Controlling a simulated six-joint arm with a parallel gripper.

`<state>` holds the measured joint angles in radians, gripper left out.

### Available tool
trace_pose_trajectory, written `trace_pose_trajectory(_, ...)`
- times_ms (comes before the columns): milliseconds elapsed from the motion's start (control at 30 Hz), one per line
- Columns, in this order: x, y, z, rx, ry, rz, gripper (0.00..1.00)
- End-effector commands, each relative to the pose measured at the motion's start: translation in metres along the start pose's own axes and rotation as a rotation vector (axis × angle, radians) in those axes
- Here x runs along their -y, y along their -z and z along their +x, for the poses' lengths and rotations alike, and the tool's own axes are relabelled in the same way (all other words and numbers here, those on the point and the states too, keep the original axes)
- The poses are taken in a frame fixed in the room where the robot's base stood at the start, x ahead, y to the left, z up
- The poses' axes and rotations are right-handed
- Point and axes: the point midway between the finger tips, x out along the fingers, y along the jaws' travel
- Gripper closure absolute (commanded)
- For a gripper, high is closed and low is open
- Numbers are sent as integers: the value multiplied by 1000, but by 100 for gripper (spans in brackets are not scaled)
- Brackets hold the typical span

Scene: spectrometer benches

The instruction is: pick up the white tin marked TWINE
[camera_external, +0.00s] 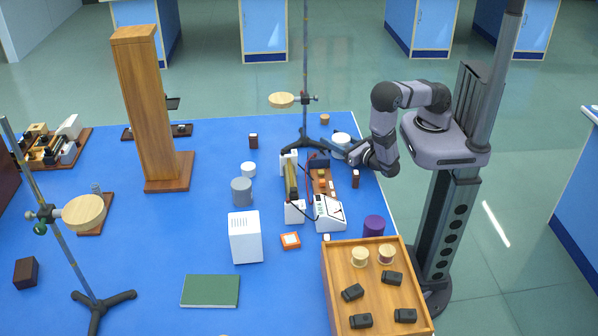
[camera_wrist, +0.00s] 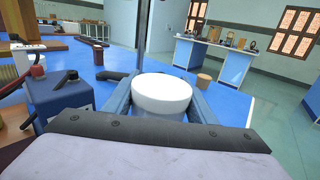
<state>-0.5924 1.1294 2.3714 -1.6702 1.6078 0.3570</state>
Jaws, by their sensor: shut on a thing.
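A round white tin (camera_external: 341,138) is at the back right of the blue table, between the fingers of my gripper (camera_external: 342,150). In the wrist view the tin (camera_wrist: 161,92) shows its plain white top, with a finger of my gripper (camera_wrist: 160,108) against each side. The jaws are shut on it. No TWINE marking can be read in either view. I cannot tell whether the tin's base touches the table.
A retort stand (camera_external: 305,100) stands just left of the tin. A small cork-coloured cylinder (camera_external: 325,119) is behind it. Instruments with wires (camera_external: 322,185) and a dark red block (camera_external: 355,179) are in front. A wooden tray (camera_external: 375,300) stands at front right.

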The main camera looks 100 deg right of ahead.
Motion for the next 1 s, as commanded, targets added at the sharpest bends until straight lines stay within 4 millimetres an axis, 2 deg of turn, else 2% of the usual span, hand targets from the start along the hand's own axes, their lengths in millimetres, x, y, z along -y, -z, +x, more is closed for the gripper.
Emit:
trace_pose_trajectory(267,0,-23,0,1,0,4,74)
trace_pose_trajectory(733,0,-83,0,1,0,3,74)
trace_pose_trajectory(1000,0,-96,0,1,0,1,74)
